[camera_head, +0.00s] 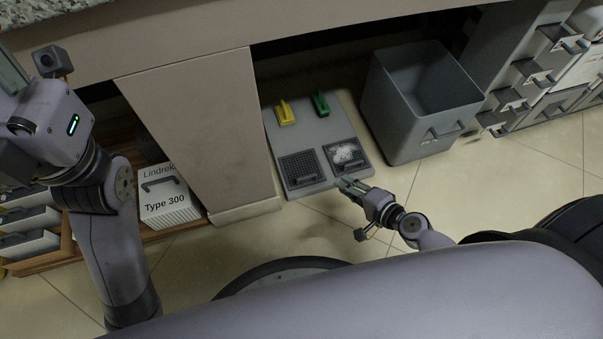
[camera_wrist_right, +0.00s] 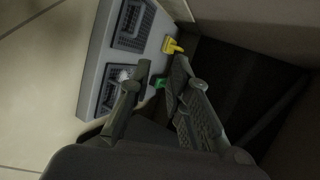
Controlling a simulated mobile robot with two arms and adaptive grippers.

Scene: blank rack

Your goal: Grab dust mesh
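A grey board (camera_head: 311,133) lies on the floor below the counter. On its near right corner is a mesh square covered with white dust (camera_head: 346,153). A clean dark mesh square (camera_head: 301,168) is on its near left. My right gripper (camera_head: 347,184) is at the board's near edge, just in front of the dusty mesh. In the right wrist view its fingers (camera_wrist_right: 160,76) are spread apart with nothing between them. The dusty mesh (camera_wrist_right: 108,92) lies beside the left finger, partly hidden. My left arm is at the left; its fingertips are out of view.
A yellow-handled tool (camera_head: 285,112) and a green-handled one (camera_head: 321,103) sit on the board's far half. A grey open bin (camera_head: 411,122) stands right of it. A beige counter support (camera_head: 200,135) and a white "Type 300" box (camera_head: 166,200) stand left. Floor in front is partly free.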

